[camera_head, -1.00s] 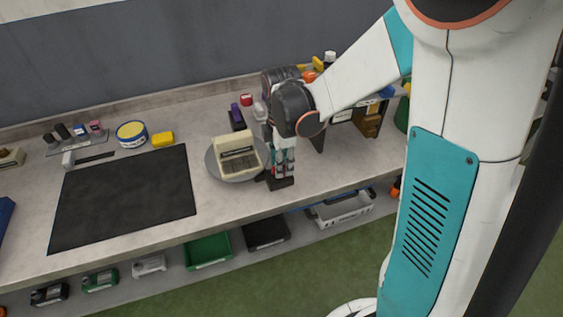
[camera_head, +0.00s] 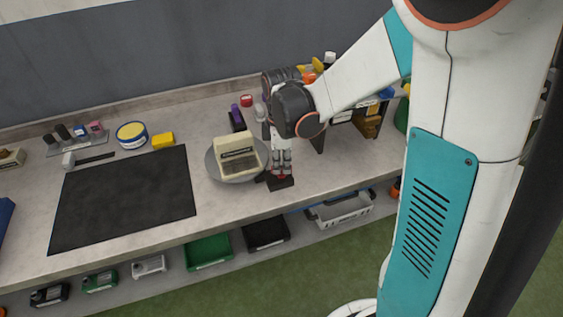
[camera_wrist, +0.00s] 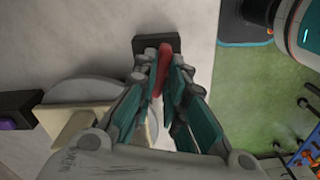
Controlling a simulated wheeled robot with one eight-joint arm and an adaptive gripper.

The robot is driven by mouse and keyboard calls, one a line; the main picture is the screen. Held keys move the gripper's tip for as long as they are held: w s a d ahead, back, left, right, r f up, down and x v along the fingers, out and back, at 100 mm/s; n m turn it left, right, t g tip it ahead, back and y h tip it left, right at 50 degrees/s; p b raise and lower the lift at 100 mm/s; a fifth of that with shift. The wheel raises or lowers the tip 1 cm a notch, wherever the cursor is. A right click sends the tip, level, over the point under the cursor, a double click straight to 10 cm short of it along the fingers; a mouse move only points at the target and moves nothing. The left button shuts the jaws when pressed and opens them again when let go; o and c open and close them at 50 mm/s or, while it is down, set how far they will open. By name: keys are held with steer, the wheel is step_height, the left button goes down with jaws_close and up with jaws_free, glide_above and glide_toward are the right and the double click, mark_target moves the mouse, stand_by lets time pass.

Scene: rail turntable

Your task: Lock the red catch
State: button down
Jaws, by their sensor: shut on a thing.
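The red catch (camera_wrist: 163,62) stands on a dark base block (camera_wrist: 145,44) in the wrist view. My gripper (camera_wrist: 168,80) is shut on the red catch, with a finger on each side of it. In the head view my gripper (camera_head: 281,170) points down over the dark block (camera_head: 281,184) near the front of the bench. Only a little red shows there between the fingertips. The round grey turntable (camera_head: 215,171) is just left of the block and carries a cream housing (camera_head: 237,146). How far the catch is turned is partly hidden by the fingers.
A second dark block with a purple catch (camera_head: 235,113) stands behind the turntable. A black mat (camera_head: 120,200) covers the bench to the left. A yellow block (camera_head: 163,139) and a round tin (camera_head: 131,134) sit behind it. Bins fill the shelf below.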

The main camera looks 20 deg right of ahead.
steer(key=m, duration=1.4)
stand_by(0.4)
steer(key=c, duration=1.6)
jaws_free()
steer(key=shift+c, duration=0.2)
step_height(320, 180, up, 12)
